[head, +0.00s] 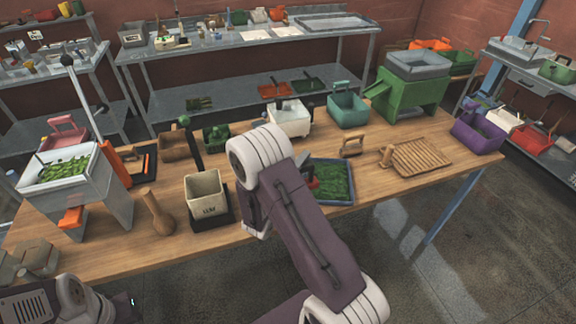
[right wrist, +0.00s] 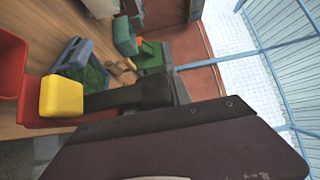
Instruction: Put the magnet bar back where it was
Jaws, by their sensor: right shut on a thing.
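What looks like the magnet bar is a dark bar (right wrist: 132,95) with a yellow block at one end, in the right wrist view. Red parts of my right gripper (right wrist: 50,97) sit against the yellow block, and the gripper is shut on it. In the head view my right arm hides most of this gripper; only a small red part shows beside the arm, over a blue tray of green material (head: 335,180). That tray also shows beyond the bar in the right wrist view (right wrist: 88,72). I cannot tell whether the bar touches anything. My left jaws are not visible.
The wooden table (head: 280,238) holds a cream bin (head: 204,194), a wooden pestle (head: 158,214), a white hopper (head: 62,170) at left, a white box (head: 289,118), a teal bin (head: 347,110), a slatted board (head: 423,157), a green machine (head: 411,93) and a purple bin (head: 477,135).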

